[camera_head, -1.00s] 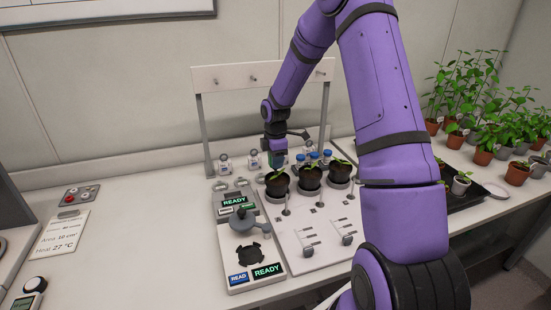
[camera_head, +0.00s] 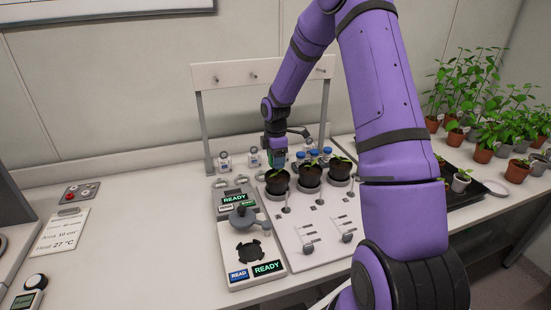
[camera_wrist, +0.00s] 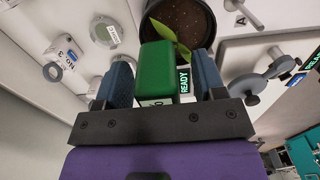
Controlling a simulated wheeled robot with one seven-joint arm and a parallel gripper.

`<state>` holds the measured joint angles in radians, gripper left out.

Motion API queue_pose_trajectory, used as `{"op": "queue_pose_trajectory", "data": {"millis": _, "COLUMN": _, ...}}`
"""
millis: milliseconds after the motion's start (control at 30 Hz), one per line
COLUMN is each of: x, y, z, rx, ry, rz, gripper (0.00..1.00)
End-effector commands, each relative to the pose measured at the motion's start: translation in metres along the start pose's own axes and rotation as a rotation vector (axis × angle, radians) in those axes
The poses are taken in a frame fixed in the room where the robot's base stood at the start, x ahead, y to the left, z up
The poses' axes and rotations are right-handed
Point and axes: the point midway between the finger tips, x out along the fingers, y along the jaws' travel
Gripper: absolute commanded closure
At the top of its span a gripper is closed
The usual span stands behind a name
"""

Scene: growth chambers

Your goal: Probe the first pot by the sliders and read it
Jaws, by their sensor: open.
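My gripper (camera_head: 277,158) hangs just behind the leftmost of three black pots. In the wrist view, a green block (camera_wrist: 157,72) stands between its two blue-grey fingers, with a dark strip reading READY beside it. A gap shows around the block, and I cannot see its lower end. The leftmost black pot (camera_head: 277,182) holds a small seedling; a pot (camera_wrist: 180,20) with brown soil and a green leaf shows beyond the fingers. The middle pot (camera_head: 310,177) and right pot (camera_head: 340,173) stand beside it. Two sliders (camera_head: 307,240) (camera_head: 347,234) are on the white board in front.
A station with two READY displays (camera_head: 267,267) and a grey round plate (camera_head: 243,218) stands left of the board. A white frame (camera_head: 262,74) with pegs and several small vials (camera_head: 254,158) are behind. Potted plants (camera_head: 485,140) fill the right.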

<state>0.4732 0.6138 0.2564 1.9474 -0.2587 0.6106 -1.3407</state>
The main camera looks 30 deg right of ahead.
Motion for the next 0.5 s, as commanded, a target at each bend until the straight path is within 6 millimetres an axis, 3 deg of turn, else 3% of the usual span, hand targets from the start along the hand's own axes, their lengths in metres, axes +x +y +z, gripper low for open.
{"op": "queue_pose_trajectory", "data": {"millis": 167, "x": -0.015, "y": 0.001, "z": 0.000, "rx": 0.001, "ry": 0.000, "rz": 0.003, "gripper": 0.36}}
{"op": "queue_pose_trajectory", "data": {"millis": 500, "x": -0.077, "y": 0.001, "z": 0.000, "rx": 0.001, "ry": 0.000, "rz": 0.005, "gripper": 0.36}}
